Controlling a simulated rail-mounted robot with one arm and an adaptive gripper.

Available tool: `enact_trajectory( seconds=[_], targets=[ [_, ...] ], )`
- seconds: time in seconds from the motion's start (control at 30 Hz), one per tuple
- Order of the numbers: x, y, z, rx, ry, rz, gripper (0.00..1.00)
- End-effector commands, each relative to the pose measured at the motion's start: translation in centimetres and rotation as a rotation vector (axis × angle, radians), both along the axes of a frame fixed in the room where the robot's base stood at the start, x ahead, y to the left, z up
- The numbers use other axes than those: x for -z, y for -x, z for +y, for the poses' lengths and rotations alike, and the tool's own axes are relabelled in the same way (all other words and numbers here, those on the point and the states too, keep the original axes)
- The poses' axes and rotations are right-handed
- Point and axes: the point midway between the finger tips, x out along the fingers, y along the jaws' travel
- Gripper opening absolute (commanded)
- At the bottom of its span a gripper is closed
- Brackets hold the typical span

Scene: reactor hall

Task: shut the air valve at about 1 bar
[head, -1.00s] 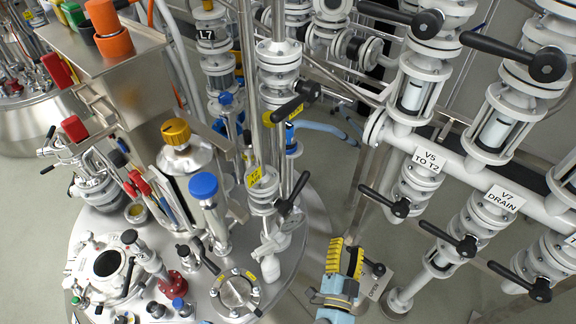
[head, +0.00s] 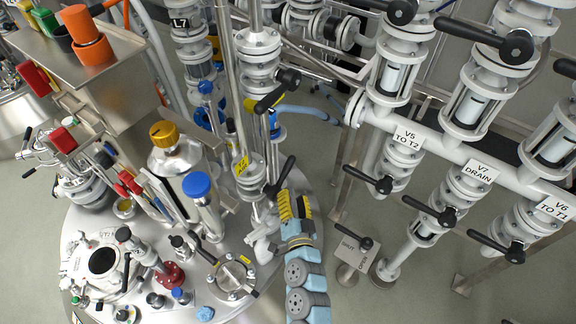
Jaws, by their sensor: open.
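My gripper (head: 295,206), with yellow and black fingers, is open and empty, pointing up the picture over the right edge of the steel vessel. A black lever (head: 281,177) on the white valve column (head: 250,172) is just up and left of its fingertips; I cannot tell whether they touch. A yellow tag (head: 242,165) hangs on this column. Higher up, another black lever (head: 278,91) sits near a blue hose (head: 306,111). No label marks the air valve legibly, so I cannot tell which valve it is. I see no readable pressure gauge.
The steel vessel top (head: 215,268) is crowded with fittings, including a blue-capped cylinder (head: 202,205) and a yellow-capped one (head: 172,150). At right stand pipes with black-lever valves labelled V5 (head: 407,138), V7 (head: 478,172) and V6 (head: 554,207). A low lever (head: 356,241) stands right of my arm.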

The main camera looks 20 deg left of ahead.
Motion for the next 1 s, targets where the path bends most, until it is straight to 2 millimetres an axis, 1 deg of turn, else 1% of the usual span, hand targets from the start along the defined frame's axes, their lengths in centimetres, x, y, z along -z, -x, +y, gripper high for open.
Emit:
enact_trajectory(
  seconds=[0.1, 0.6, 0.8, 1.0],
  targets=[
    [0.2, -1.3, 0.6, 0.001, 0.001, 0.004, 0.51],
    [0.1, -6.3, 3.5, -0.001, 0.000, 0.000, 0.51],
    [0.3, -8.1, 4.5, 0.001, 0.001, 0.002, 0.51],
    [0.1, -9.3, 5.2, 0.001, -0.001, 0.001, 0.51]
  ],
)
